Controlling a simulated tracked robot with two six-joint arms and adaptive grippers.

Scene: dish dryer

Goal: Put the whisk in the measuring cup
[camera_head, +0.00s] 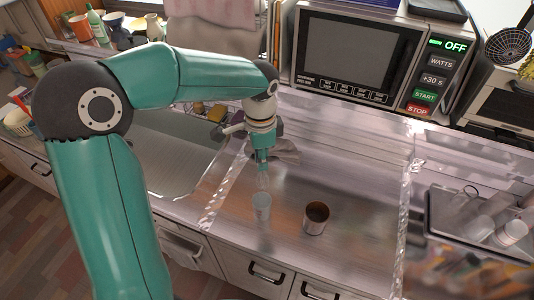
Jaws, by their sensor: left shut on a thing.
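My left gripper (262,163) points down over the metal counter and is shut on the whisk (263,183), whose pale wire end hangs below the fingers. The gripper hides the whisk's handle. My right gripper is not in view.
The sink (175,160) is at left, a microwave (358,52) at the back, and a dark tray (440,215) with cups at right. The middle-right counter is clear.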

